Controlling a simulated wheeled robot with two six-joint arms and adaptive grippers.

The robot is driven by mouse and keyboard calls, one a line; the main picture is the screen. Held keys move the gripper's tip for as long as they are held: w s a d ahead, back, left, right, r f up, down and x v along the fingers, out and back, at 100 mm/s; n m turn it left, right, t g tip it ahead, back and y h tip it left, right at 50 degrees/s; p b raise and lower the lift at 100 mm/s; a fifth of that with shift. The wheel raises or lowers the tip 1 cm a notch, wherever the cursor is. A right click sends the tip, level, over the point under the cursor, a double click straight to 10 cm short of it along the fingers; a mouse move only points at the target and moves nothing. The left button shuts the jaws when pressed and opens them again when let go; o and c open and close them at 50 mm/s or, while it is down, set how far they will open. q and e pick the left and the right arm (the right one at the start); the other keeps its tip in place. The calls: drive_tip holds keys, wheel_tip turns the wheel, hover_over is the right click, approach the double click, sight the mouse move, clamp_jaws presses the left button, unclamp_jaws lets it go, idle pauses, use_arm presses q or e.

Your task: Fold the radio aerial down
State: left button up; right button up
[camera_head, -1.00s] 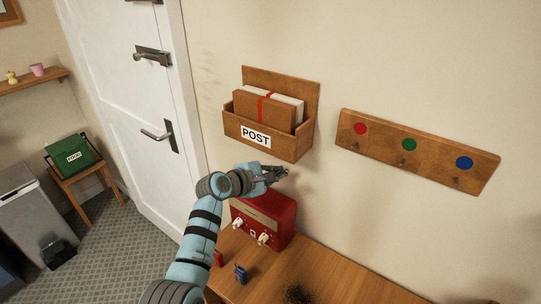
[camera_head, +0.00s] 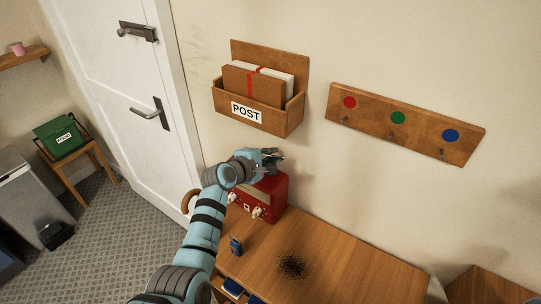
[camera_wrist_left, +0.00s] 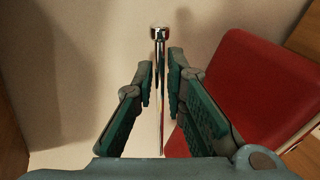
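The red radio (camera_head: 273,188) stands on the wooden cabinet against the wall, partly hidden by my left arm. In the left wrist view, its red body (camera_wrist_left: 250,85) fills the right side. The thin silver aerial (camera_wrist_left: 159,34) shows there with a round knob at its far end. My left gripper (camera_head: 274,155) is above the radio in the head view. In the left wrist view, the fingers of my left gripper (camera_wrist_left: 162,78) stand apart, one on each side of the aerial, with narrow gaps visible. The aerial cannot be made out in the head view. My right gripper is not in view.
The wooden post box (camera_head: 265,118) hangs on the wall just above my left gripper. A hook board (camera_head: 375,117) is to the right. A blue item (camera_head: 235,245) and a dark speckled patch (camera_head: 292,266) are on the cabinet top (camera_head: 345,270). The white door (camera_head: 115,80) is left.

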use_arm(q)
drive_tip(key=shift+o, duration=0.6)
drive_tip(key=v, duration=1.2)
drive_tip(key=shift+c, duration=0.3)
